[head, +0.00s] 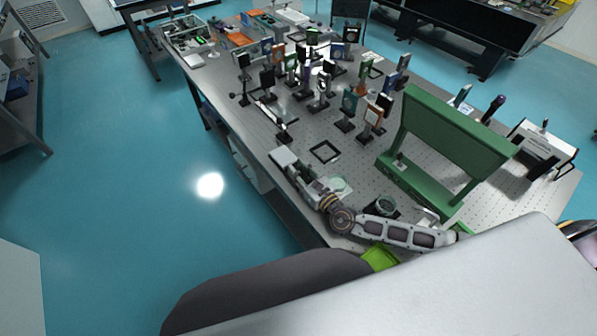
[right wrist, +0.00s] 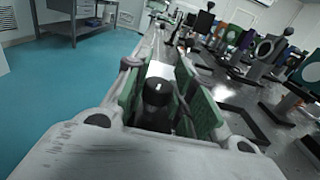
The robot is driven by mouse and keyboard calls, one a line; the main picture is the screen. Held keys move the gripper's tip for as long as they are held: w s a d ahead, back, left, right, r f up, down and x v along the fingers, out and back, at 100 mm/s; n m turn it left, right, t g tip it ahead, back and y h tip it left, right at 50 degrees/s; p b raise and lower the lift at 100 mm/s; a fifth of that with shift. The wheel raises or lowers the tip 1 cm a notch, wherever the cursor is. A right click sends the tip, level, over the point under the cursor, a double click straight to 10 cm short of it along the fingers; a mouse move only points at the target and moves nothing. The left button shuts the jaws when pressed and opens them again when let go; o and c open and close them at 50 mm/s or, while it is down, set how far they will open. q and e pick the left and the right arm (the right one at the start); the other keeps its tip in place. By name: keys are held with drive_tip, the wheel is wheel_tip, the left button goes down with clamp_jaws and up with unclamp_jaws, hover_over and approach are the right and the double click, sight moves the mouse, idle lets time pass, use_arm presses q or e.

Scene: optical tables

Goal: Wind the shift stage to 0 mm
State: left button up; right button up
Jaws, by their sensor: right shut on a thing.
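My right gripper (head: 303,178) is at the left edge of the optical table, with the arm reaching in from the lower right. In the right wrist view, its two green-padded fingers (right wrist: 158,98) are shut around a dark round knob (right wrist: 157,92). Just beyond the knob is a pale block (right wrist: 160,69), which looks like the shift stage; it also shows in the head view as a pale block (head: 283,157) just past the fingertips. No scale or position mark is readable. My left gripper is not in view.
The perforated optical table (head: 480,212) carries many posted optics (head: 320,95) beyond the gripper. A black square frame (head: 325,152) lies right of the pale block. A large green frame (head: 455,145) stands farther right. Open blue floor (head: 130,200) lies left of the table.

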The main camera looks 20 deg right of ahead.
idle(0.3)
drive_tip(key=o, duration=1.1)
drive_tip(key=shift+c, duration=0.2)
drive_tip(key=shift+v, duration=5.95)
